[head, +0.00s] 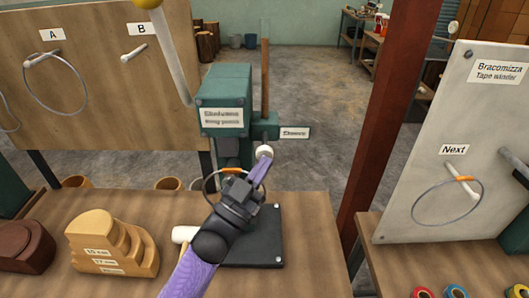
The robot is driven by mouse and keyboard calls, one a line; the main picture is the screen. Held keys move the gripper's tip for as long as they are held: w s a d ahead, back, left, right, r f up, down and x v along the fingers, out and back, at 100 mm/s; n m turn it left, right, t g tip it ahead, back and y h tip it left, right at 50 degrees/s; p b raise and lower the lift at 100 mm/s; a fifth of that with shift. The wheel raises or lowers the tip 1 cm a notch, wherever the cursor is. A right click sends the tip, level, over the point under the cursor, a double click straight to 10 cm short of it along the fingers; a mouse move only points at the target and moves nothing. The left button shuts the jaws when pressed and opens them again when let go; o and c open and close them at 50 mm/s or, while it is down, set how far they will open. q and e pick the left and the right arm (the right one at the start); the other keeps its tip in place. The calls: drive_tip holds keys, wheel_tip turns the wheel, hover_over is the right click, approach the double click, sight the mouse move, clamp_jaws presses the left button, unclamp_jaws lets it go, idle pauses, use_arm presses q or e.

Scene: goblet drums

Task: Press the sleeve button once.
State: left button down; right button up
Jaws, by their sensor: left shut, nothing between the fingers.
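A green press machine (225,85) stands at the back of the table on a dark base plate (265,240). A small white label (295,132), its text too blurred to read surely, sits at the right of its lower green block. A pale round knob (264,151), which may be the sleeve button, shows just below that block. My left gripper (262,162) reaches up from the bottom with its fingers shut and empty. Its tip is at the knob in the picture; I cannot tell whether they touch. My left arm hides part of the machine and base. My right gripper is not in view.
A wooden board (95,75) with pegs A and B and wire rings stands at the left. Stepped wooden blocks (110,245) lie at the front left. A red post (390,110) and a white panel (455,130) marked "Next" stand at the right.

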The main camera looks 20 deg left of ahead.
use_arm(q)
drive_tip(key=shift+s+d, duration=0.15)
drive_tip(key=shift+s, duration=0.35)
drive_tip(key=s+p, duration=0.1)
drive_tip(key=s, duration=0.1)
drive_tip(key=s+d+p, duration=0.1)
drive_tip(key=s, duration=0.1)
drive_tip(key=shift+s+d+p, duration=0.2)
drive_tip(key=shift+s+p, duration=0.2)
idle(0.5)
